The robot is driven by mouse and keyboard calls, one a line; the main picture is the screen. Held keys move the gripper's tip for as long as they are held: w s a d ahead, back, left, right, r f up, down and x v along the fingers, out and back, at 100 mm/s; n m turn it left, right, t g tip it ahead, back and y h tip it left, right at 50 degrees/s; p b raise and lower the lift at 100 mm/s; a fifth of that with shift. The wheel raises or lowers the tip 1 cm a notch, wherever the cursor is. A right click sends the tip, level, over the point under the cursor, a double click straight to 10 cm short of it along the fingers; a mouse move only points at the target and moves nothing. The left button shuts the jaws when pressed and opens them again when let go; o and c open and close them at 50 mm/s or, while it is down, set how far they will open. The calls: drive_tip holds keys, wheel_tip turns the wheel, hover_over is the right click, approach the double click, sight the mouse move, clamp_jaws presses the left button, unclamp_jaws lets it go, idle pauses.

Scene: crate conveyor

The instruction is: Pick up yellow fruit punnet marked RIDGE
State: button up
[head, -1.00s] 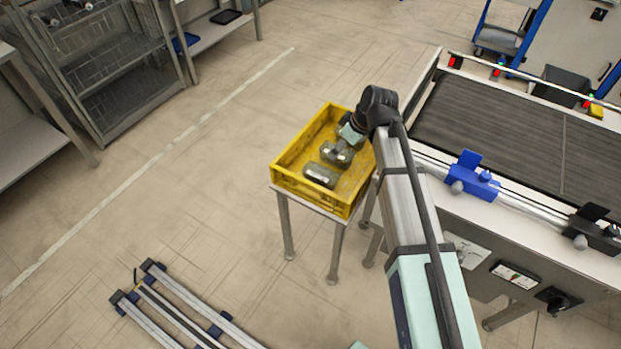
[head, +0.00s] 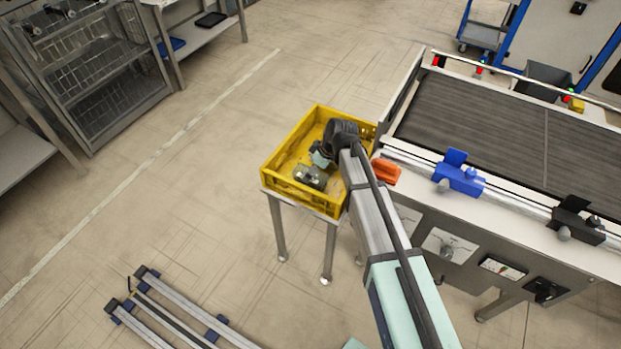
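No yellow punnet and no RIDGE marking can be made out at this size. A yellow crate (head: 283,186) stands on a small metal stand beside the conveyor. A grey-green block with a pale patch (head: 310,177) shows inside the crate near its front; I cannot tell whether it is a punnet or partly my gripper. My gripper (head: 318,162) reaches down into the crate, right above this block. My wrist and arm hide its fingers and the right part of the crate. Whether it touches the block cannot be seen.
The conveyor (head: 480,115) stands right of the crate, with a blue clamp (head: 459,175) and a black clamp (head: 577,220) on its side rail. An orange item (head: 386,172) is at its near-left corner. Rails (head: 165,312) lie on the floor. Floor left of the crate is clear.

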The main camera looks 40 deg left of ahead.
drive_tip(key=p+x, duration=0.1)
drive_tip(key=x, duration=0.4)
drive_tip(key=shift+a+f, duration=0.15)
drive_tip(key=shift+f, duration=0.2)
drive_tip(key=shift+c, duration=0.3)
drive_tip(key=c, duration=1.2)
